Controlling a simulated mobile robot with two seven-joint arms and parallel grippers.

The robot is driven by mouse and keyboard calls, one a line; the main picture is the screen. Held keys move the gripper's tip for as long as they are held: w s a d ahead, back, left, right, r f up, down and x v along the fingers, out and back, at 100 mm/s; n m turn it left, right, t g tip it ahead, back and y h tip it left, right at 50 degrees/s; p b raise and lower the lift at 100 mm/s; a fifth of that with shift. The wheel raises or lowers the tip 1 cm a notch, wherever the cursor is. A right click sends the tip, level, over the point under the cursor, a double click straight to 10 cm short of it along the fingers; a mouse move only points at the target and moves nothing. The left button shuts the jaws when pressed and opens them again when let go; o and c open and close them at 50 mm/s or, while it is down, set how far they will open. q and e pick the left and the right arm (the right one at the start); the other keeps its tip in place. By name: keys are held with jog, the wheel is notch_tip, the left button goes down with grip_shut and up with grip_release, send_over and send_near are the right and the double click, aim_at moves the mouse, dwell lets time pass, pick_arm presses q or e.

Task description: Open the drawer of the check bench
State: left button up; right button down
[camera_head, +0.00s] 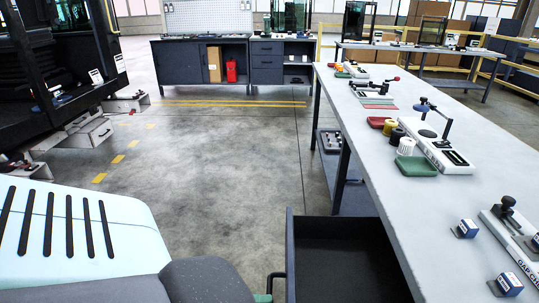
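The check bench (440,235) runs along the right side with a long light-grey top. Its dark drawer (340,262) stands pulled out from under the top at the bottom centre. The visible inside of the drawer looks empty. A dark handle (272,280) sticks out on the left face of the drawer. My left arm comes in along the bottom edge, and a small green part of my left gripper (263,297) shows right beside the handle. Its fingertips are cut off or hidden, so its grip on the handle cannot be made out. My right gripper is not in view.
Gauges, small blue-and-white boxes (467,229), a green tray (416,166) and coloured pots stand on the bench top. A dark lower shelf (345,185) lies behind the drawer. White steps (90,131) stand beside the cab at left. The middle floor is clear.

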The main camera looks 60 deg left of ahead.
pick_arm(q)
jog(key=shift+b+v, duration=0.45)
jog(key=shift+v, duration=2.45)
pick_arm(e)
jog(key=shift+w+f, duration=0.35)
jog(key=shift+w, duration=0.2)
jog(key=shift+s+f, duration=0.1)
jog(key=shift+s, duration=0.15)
